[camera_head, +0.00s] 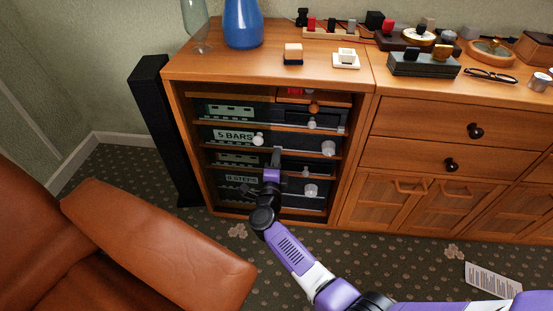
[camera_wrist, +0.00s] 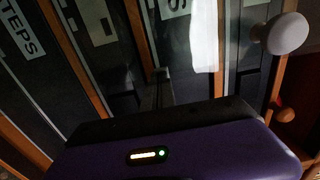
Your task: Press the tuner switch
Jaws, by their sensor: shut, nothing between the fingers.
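The stereo units stand stacked on shelves in the open-fronted wooden cabinet (camera_head: 171,80). One unit has a label reading "5 BARS" (camera_head: 233,136); a lower one has a label that seems to read "9 STEPS" (camera_head: 241,179). I cannot tell which unit is the tuner, nor pick out its switch. My gripper (camera_head: 277,152) is shut and empty in front of the middle units; whether it touches one is unclear. In the wrist view my gripper (camera_wrist: 160,82) points at the dark unit fronts, which appear turned sideways. A white knob (camera_wrist: 287,33) is at the upper right there.
A tall black speaker (camera_head: 158,125) stands left of the cabinet. A brown leather armchair (camera_head: 160,235) fills the lower left. A blue vase (camera_head: 242,24) and small blocks stand on the cabinet top. Drawers with dark knobs (camera_head: 475,131) are to the right.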

